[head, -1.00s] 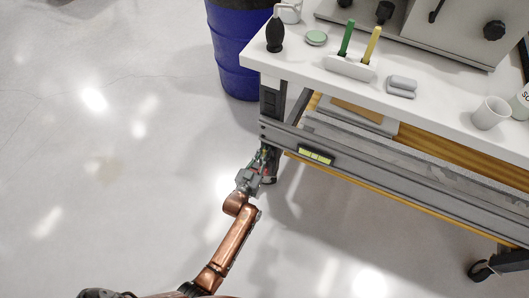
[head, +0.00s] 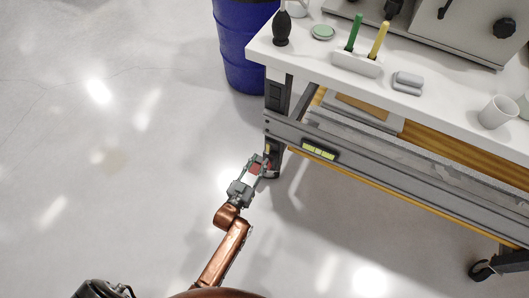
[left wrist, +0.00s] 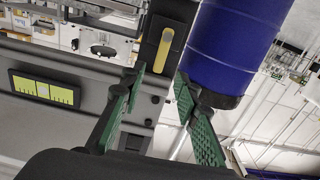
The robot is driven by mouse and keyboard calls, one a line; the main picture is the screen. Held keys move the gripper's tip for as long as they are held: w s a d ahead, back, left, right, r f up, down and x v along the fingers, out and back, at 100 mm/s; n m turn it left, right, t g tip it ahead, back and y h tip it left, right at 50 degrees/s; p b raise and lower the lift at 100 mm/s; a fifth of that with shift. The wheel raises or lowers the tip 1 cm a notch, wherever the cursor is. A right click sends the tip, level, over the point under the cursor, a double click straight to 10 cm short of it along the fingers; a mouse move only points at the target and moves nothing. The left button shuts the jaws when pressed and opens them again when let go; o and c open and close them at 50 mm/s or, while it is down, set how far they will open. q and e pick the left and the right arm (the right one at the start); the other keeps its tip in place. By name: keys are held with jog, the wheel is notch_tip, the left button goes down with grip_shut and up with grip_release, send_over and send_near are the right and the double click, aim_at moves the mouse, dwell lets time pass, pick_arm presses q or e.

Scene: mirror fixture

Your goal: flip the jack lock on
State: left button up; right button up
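A yellow lever (left wrist: 164,50), which looks like the jack lock, sits on a dark block on the bench leg in the left wrist view. It stands upright, slightly tilted. In the head view only a small yellow patch (head: 267,149) shows on the leg. My left gripper (head: 263,165) is low beside the bench's near left leg. In the left wrist view its green-padded fingers (left wrist: 159,75) are spread and empty, with the lever beyond and above the gap between the tips. I see no contact with the lever. My right gripper is not in view.
A grey rail with a yellow-green level (head: 319,152) runs right from the leg. A blue barrel (head: 243,50) stands behind the leg. The white benchtop (head: 440,95) overhangs above, holding a cup (head: 497,112) and small items. The floor (head: 120,190) on the left is clear.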

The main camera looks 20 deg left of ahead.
pick_arm(q)
jog(key=shift+s, duration=1.8)
